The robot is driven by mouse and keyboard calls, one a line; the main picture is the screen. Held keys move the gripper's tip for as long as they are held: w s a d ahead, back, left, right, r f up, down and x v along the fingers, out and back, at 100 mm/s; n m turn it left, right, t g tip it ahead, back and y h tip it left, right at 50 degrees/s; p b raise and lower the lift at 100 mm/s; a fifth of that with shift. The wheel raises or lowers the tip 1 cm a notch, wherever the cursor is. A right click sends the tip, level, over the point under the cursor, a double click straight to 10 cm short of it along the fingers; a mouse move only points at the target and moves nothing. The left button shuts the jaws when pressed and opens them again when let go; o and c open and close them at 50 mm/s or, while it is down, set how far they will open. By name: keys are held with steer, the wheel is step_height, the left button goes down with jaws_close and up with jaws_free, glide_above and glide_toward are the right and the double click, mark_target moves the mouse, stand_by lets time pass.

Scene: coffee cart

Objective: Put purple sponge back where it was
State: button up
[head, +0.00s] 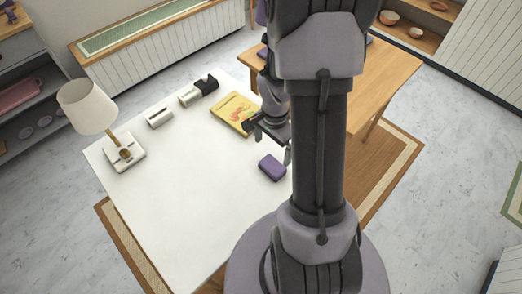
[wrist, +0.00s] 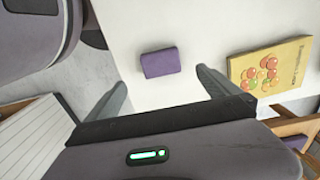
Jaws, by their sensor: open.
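The purple sponge (head: 271,167) lies flat on the white table (head: 170,200), near its right edge in the head view. In the wrist view the sponge (wrist: 160,62) sits beyond my fingertips, between the lines of the two fingers. My gripper (head: 272,142) is above the table beside the sponge, partly hidden by my own arm in the head view. In the wrist view my gripper (wrist: 160,82) is open, with its fingers wide apart and nothing between them. The sponge is apart from both fingers.
A yellow book (head: 233,113) with fruit on its cover lies near the sponge. A lamp (head: 88,108), a small white box (head: 159,117) and a black-and-white item (head: 198,91) stand along the table's far side. A wooden table (head: 390,75) is behind my arm. The table's front is clear.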

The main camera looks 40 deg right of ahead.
steer(key=w+a+r+n+t, duration=0.1)
steer(key=a+r+n, duration=0.1)
steer(key=a+r, duration=0.4)
steer(key=w+a+r+n+t, duration=0.1)
steer(key=a+r+n, duration=0.2)
steer(key=r, duration=0.5)
steer(key=s+a+r+n+t+y, duration=0.1)
steer(key=s+a+r+n+t, duration=0.1)
steer(key=s+a+r+n, duration=0.2)
steer(key=s+a+r+n+t+y, duration=0.1)
steer(key=s+a+r+n, duration=0.2)
steer(key=a, duration=0.7)
step_height(320, 180, up, 5)
steer(key=shift+s+a+f+n+t+b, duration=0.2)
steer(key=shift+s+n+t+b, duration=0.15)
steer(key=shift+s, duration=0.75)
